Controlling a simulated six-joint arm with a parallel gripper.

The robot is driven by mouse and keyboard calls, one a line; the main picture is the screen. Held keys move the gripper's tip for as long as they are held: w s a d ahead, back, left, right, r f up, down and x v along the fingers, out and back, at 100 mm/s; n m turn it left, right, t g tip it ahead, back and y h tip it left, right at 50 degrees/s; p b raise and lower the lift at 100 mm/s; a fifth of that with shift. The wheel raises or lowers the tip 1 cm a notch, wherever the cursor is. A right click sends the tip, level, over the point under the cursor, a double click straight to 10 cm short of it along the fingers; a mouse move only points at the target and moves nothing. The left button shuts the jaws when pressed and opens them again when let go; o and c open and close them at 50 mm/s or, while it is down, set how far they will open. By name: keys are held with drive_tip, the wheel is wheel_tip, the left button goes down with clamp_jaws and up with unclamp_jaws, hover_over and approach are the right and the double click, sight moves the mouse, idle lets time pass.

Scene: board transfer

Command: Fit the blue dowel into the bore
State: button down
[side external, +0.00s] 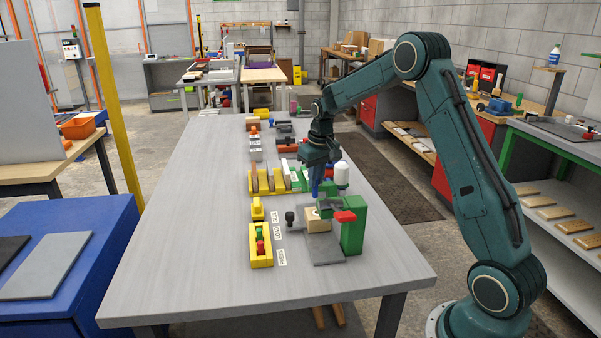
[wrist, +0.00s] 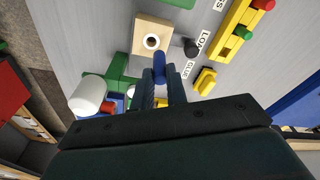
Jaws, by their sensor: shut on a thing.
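The blue dowel (side external: 315,187) hangs upright below my gripper (side external: 316,172) in the side external view. In the wrist view my gripper (wrist: 160,82) is shut on the blue dowel (wrist: 159,66), whose free end points toward the bore. The light wooden block (side external: 317,224) sits on a grey plate on the bench. In the wrist view the block (wrist: 139,36) shows the round dark bore (wrist: 152,41) with a pale ring. The dowel appears above the block and apart from it; the bore looks empty.
A green press with a red handle (side external: 345,216) stands right beside the block. A black knob (side external: 290,217) is at its left. A white cylinder (side external: 341,173) stands behind. A yellow button box (side external: 261,257) is at the front left. The bench's left side (side external: 185,235) is clear.

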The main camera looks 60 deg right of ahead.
drive_tip(key=shift+d+r, duration=0.35)
drive_tip(key=shift+d, duration=0.45)
drive_tip(key=shift+f, duration=0.2)
drive_tip(key=shift+f, duration=2.7)
drive_tip(key=shift+f, duration=1.55)
drive_tip(key=c, duration=1.3)
unclamp_jaws()
drive_tip(key=shift+r, duration=0.1)
drive_tip(key=r, duration=0.4)
drive_tip(key=s+r, duration=0.1)
drive_tip(key=r, duration=0.8)
drive_tip(key=shift+s+a+r, duration=0.25)
drive_tip(key=shift+s+a, duration=0.05)
drive_tip(key=shift+s, duration=0.05)
